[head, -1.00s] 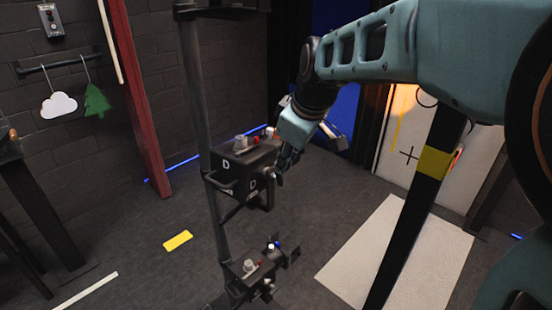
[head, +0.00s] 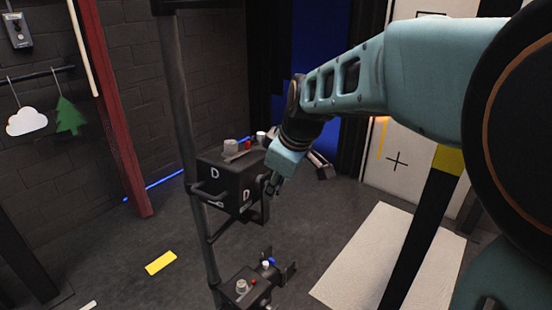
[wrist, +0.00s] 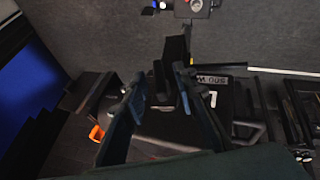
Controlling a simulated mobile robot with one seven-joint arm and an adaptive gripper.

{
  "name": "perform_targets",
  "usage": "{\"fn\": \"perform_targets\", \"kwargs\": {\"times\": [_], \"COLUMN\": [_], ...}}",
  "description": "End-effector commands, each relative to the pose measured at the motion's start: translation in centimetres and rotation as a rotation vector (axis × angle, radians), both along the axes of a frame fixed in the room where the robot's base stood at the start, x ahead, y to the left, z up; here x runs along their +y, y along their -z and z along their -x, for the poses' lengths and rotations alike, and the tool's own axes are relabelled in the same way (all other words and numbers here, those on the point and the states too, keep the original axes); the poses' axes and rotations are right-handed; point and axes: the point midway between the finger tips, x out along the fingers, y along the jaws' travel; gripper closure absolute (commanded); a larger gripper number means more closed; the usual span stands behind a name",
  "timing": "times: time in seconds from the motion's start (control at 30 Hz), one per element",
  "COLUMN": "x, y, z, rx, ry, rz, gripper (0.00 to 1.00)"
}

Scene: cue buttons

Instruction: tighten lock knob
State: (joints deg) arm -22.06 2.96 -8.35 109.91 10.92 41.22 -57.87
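A dark box marked D (head: 228,178) is clamped on a black upright pole (head: 188,110), with a grey knob and a small red part on top. My gripper (head: 271,185) is at the box's right side, near a dark bracket; the lock knob cannot be made out clearly there. In the wrist view my gripper's two fingers (wrist: 160,88) stand apart, with a dark part between or just beyond their tips. I cannot tell whether they touch it.
A yellow floor mark (head: 161,263) and a pale mat (head: 375,255) lie on the floor. A red post (head: 108,110) stands at left.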

Motion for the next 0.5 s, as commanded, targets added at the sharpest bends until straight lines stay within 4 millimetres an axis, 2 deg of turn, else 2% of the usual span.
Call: {"fn": "perform_targets", "kwargs": {"times": [0.1, 0.37, 0.5], "x": [-0.1, -0.11, -0.11], "y": [0.64, 0.6, 0.6], "z": [0.01, 0.03, 0.03], "rx": [0.0, 0.001, 0.001], "ry": [0.0, 0.0, 0.0], "rz": [0.0, 0.0, 0.0], "gripper": [0.74, 0.74, 0.89]}}
